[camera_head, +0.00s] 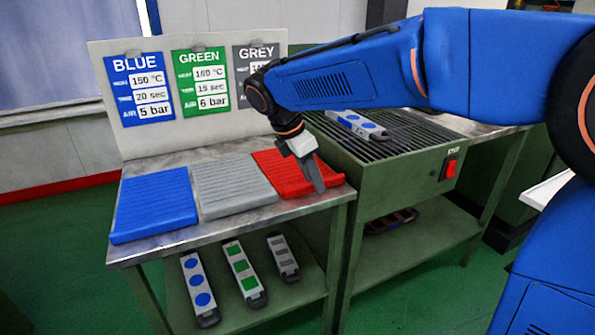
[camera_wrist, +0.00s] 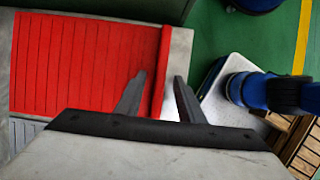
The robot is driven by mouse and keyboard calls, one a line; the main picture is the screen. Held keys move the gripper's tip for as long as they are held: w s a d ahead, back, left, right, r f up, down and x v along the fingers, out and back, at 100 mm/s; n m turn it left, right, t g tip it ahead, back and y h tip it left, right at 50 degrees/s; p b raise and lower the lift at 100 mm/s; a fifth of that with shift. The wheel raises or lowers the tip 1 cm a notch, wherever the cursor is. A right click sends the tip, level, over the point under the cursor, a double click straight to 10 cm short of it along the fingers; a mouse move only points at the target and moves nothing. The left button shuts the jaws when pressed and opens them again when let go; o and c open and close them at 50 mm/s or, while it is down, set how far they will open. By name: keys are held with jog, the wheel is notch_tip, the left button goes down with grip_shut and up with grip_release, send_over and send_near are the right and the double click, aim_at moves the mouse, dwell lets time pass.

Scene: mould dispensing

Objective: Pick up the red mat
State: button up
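The red mat (camera_head: 283,172) is a ridged slab lying flat at the right end of the metal table, beside a grey mat. In the wrist view the red mat (camera_wrist: 80,65) fills the upper left, with its raised edge strip (camera_wrist: 162,70) running between my fingers. My gripper (camera_head: 319,186) points down at the mat's front right part. In the wrist view my gripper (camera_wrist: 160,80) is open, one finger over the mat side and the other beyond the edge. A gap shows on both sides of the strip. Part of the mat is hidden behind my gripper in the head view.
The grey mat (camera_head: 235,185) and blue mat (camera_head: 155,203) lie to the left on the table (camera_head: 220,226). A green grill bench (camera_head: 395,165) stands close on the right, bearing a mould (camera_head: 357,125). A sign board (camera_head: 215,50) stands behind. Several moulds lie on the lower shelf.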

grip_shut()
jog(key=shift+r, duration=0.1)
